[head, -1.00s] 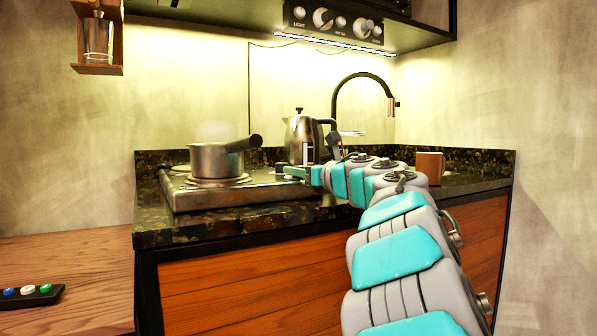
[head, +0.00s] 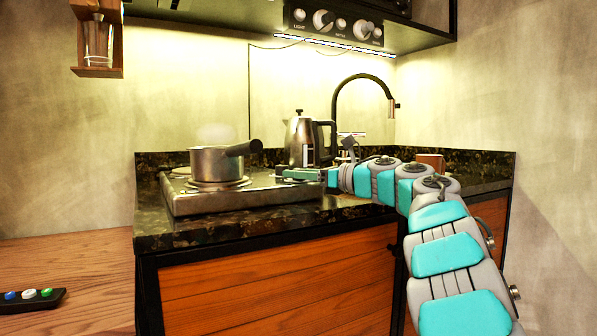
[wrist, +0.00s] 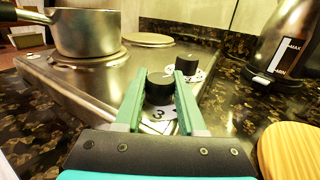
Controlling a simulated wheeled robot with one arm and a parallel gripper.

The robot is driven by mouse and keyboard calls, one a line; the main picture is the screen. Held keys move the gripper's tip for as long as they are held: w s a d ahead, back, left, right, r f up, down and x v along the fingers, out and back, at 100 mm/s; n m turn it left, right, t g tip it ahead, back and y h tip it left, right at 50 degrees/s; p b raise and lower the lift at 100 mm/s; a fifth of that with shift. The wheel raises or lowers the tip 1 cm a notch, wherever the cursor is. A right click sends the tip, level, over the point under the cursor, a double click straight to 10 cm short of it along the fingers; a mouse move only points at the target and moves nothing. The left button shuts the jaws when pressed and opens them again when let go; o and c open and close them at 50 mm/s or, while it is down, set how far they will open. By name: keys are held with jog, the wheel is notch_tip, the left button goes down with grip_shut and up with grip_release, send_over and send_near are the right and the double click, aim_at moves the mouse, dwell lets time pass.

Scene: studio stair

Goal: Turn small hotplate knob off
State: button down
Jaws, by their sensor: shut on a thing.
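The hotplate (head: 245,198) is a metal double unit on the dark counter, also seen in the wrist view (wrist: 84,92). Two black knobs stand along its right edge. My gripper (wrist: 161,80) is shut on the nearer knob (wrist: 159,92), with one green finger on each side of it. A white dial with a "3" shows below this knob. The farther knob (wrist: 187,65) stands just beyond the right finger on its own white dial. In the head view my gripper (head: 280,173) reaches the hotplate's right edge and the knobs cannot be made out.
A saucepan (head: 213,163) sits on the left plate, its handle pointing right. The other plate (wrist: 148,40) is bare. A kettle (head: 303,140) stands behind my gripper. A wooden block (head: 432,160) is partly behind my arm. A black faucet (head: 336,100) rises behind.

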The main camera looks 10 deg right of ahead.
jog(key=shift+r+n+g+y+p, duration=0.15)
jog(key=shift+n+g+y+p, duration=1)
jog(key=shift+g+p, duration=0.5)
jog(key=shift+n+g+y+p, duration=0.25)
jog(key=shift+n+g+p, duration=0.15)
jog(key=shift+p, duration=0.55)
jog(key=shift+n+g+p, duration=0.25)
jog(key=shift+p, duration=0.2)
jog(key=shift+n+g+y+p, duration=0.3)
jog(key=shift+g+p, duration=0.1)
jog(key=shift+p, duration=0.4)
jog(key=shift+n+g+p, duration=0.3)
jog(key=shift+g+p, duration=0.2)
jog(key=shift+p, duration=0.25)
jog(key=shift+n+g+y+p, duration=0.4)
jog(key=shift+g+p, duration=0.2)
jog(key=shift+p, duration=0.3)
jog(key=c, duration=0.5)
grip_release()
